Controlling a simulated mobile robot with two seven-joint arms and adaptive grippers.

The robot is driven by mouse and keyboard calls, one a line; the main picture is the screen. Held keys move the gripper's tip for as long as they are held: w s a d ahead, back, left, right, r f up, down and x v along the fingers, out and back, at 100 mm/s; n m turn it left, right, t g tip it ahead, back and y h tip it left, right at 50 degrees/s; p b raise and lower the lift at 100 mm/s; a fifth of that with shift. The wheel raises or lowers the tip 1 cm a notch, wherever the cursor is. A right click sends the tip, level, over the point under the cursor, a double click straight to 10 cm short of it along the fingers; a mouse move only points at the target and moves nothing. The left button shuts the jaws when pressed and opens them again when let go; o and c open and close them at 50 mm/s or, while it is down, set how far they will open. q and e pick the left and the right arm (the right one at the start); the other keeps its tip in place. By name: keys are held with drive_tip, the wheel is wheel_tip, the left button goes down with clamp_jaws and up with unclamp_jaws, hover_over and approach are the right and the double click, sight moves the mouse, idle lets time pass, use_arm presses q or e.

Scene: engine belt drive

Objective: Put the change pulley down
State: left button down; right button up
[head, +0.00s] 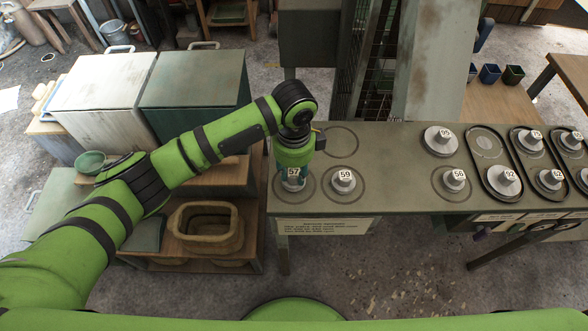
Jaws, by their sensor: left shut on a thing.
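The change pulley (294,186) is a grey disc with a knob and the label 57. It is at the left end of the grey-green bench (390,175), over or on a ring marked there. I cannot tell whether it touches the bench. My left gripper (293,172) points down from above and is shut on the pulley's knob; its fingers hide part of the pulley. My right gripper is not in view.
Pulley 59 (343,181) sits in a ring close to the right of my left gripper. An empty ring (340,142) lies behind it. Pulleys 95 (438,140) and 56 (453,181) stand further right, beside oval trays with more pulleys. The bench middle is clear.

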sight(294, 172)
use_arm(q)
drive_tip(key=shift+f, duration=0.65)
drive_tip(key=c, duration=0.9)
unclamp_jaws()
drive_tip(key=shift+f, duration=0.1)
wheel_tip(294, 172, up, 12)
drive_tip(key=shift+r+b, duration=0.15)
drive_tip(key=shift+b, duration=0.5)
